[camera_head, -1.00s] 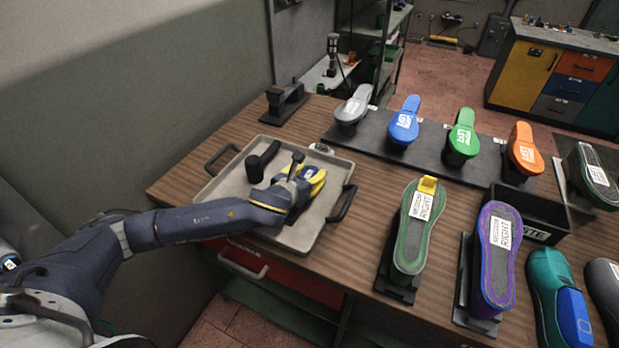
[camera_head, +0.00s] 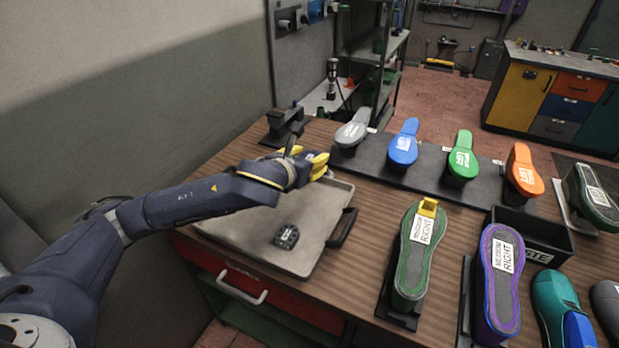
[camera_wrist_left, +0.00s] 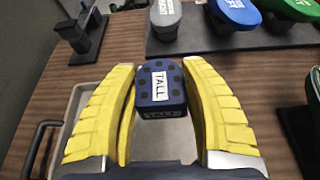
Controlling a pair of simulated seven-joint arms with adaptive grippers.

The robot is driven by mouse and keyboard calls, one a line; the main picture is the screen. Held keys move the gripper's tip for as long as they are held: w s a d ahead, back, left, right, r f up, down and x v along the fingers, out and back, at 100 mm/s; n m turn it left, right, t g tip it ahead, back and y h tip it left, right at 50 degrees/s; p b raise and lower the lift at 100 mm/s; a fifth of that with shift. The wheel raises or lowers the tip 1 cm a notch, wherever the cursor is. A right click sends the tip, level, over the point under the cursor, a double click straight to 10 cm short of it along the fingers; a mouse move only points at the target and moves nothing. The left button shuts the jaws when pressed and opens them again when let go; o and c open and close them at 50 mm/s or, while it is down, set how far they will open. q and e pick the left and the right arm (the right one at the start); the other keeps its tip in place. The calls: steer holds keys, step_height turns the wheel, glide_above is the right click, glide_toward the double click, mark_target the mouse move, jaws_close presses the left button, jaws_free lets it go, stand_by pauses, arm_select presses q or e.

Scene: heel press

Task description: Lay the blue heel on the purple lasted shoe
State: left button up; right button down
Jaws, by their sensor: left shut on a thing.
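My left gripper (camera_head: 314,165) is shut on a dark blue heel (camera_wrist_left: 161,88) marked TALL; in the left wrist view it sits between the yellow fingers (camera_wrist_left: 161,80). In the head view the fingers and wrist hide the heel. The gripper is above the tray's far right part, apart from the shoes. The purple lasted shoe (camera_head: 499,290) stands sole up on a dark stand at the front right, labelled MEDIUM RIGHT. Its sole is bare apart from the label. My right gripper is not in view.
A green-edged lasted shoe (camera_head: 414,262) with a yellow block stands left of the purple one. A black heel (camera_head: 287,236) lies in the grey tray (camera_head: 330,200). A black waste bin (camera_head: 540,245) is behind the purple shoe. Several coloured shoes stand on a dark mat (camera_head: 432,170).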

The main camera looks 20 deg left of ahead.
mark_target(303, 154)
arm_select(q)
step_height(303, 154, up, 6)
steer(key=shift+f, duration=0.1)
steer(key=shift+w+a+r+n+y, duration=0.25)
steer(key=shift+a+r+n+y, duration=0.15)
steer(key=shift+r+y, duration=0.1)
steer(key=shift+w+a+r+n+y, duration=0.2)
steer(key=shift+a+r+n+y, duration=0.05)
steer(key=shift+a+n+y, duration=0.3)
steer(key=shift+a, duration=0.1)
